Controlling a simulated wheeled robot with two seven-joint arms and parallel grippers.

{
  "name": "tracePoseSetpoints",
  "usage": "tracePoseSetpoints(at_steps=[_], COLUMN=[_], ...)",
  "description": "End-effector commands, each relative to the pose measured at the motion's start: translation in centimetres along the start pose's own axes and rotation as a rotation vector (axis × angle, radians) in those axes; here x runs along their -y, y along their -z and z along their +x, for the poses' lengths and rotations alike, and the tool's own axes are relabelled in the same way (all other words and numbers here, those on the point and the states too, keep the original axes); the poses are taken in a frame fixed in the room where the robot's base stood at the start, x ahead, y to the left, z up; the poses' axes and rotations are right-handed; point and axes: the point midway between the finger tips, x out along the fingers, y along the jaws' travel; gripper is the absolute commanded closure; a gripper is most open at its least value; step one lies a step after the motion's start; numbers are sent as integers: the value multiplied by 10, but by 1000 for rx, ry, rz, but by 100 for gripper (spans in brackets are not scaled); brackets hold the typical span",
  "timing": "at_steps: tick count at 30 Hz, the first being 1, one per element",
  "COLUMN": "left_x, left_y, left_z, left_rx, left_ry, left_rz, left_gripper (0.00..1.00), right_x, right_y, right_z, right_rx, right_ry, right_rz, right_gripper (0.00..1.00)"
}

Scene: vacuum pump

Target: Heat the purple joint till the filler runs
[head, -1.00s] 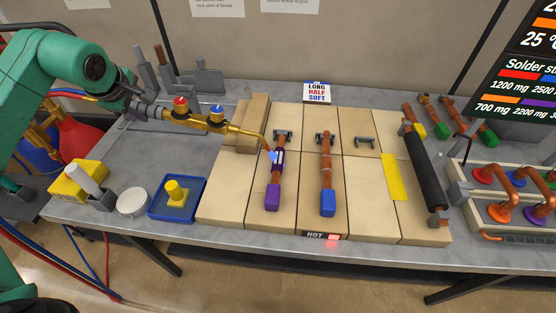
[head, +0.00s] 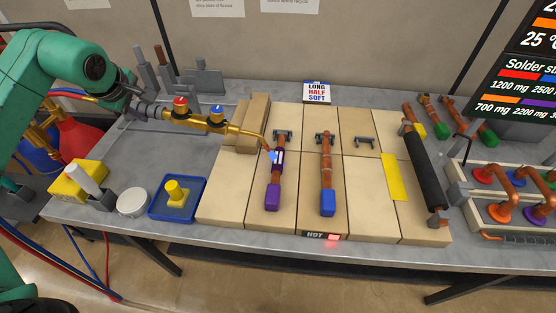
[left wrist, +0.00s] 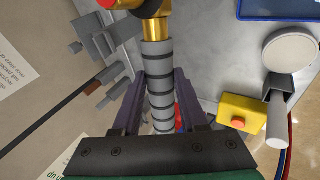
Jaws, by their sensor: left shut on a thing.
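My left gripper (head: 136,107) is shut on the grey handle of a brass torch (head: 195,120) with a red and a blue knob. The ribbed handle (left wrist: 160,85) sits between its fingers in the left wrist view. The torch's bent tip points down at a copper pipe joint with a purple end cap (head: 272,197). A small bluish-white flame (head: 273,156) shows at the tip, against the upper part of the purple joint (head: 278,163). Whether filler is running cannot be told. A similar pipe with a blue cap (head: 327,200) lies to its right. My right gripper is out of view.
Tan firebricks (head: 222,200) cover the middle of the bench, with a lit HOT sign (head: 325,236) at their front edge. A blue tray (head: 160,212), a white round tin (head: 133,202) and a yellow box (head: 70,182) stand left. A black roll (head: 425,170) lies right.

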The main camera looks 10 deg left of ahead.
Motion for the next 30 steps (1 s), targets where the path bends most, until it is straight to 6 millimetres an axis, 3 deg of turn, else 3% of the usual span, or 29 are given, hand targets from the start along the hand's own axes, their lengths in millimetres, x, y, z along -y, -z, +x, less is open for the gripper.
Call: tracePoseSetpoints(at_steps=[30], left_x=[-3], left_y=[-1], left_z=[-8], left_rx=[0], left_ry=[-6], left_rz=[-2], left_gripper=[100], right_x=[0], right_y=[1], right_z=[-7], right_rx=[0], right_ry=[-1], right_rz=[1], right_gripper=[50])
